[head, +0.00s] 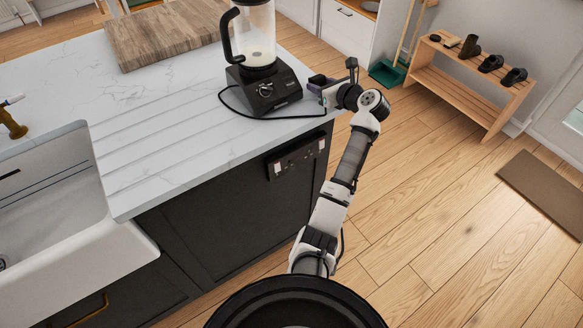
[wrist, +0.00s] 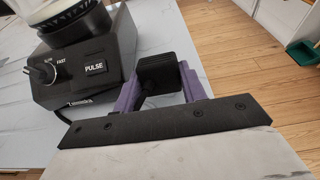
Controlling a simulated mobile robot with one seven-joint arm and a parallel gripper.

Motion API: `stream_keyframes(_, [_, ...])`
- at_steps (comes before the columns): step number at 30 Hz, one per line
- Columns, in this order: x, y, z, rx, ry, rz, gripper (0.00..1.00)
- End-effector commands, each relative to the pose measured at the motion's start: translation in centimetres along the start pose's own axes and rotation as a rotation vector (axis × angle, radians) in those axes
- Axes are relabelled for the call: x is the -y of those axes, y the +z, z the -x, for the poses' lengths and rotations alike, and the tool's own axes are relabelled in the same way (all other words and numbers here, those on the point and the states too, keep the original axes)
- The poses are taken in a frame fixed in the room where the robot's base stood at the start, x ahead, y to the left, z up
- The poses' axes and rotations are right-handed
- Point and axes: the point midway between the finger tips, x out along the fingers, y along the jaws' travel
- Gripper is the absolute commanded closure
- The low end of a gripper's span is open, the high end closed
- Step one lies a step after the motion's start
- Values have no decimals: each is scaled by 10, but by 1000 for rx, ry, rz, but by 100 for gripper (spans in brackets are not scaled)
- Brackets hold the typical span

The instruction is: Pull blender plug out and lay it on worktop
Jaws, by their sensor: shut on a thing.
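The blender (head: 262,85) stands upright on the white worktop (head: 170,110), near its right end. In the wrist view its black base (wrist: 85,60) with dial and PULSE button is at left. My gripper (head: 319,86) is beside the blender at the worktop's right edge. In the wrist view its purple fingers (wrist: 162,88) are shut on the black blender plug (wrist: 165,72). The plug is out of any socket, above or at the worktop; I cannot tell whether it touches. The black cord (head: 232,104) loops along the worktop in front of the blender.
A socket panel (head: 297,157) sits on the dark island side below the worktop edge. A wooden board (head: 165,35) lies behind left of the blender, and a white sink (head: 50,205) is at left. The grooved worktop left of the blender is clear. A shoe bench (head: 470,85) stands far right.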

Motion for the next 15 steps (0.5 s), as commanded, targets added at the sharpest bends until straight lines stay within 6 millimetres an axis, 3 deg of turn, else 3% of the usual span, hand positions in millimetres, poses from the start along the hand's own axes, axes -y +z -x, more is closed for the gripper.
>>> stream_keyframes(15, [0, -15, -5, 1, -1, 0, 95])
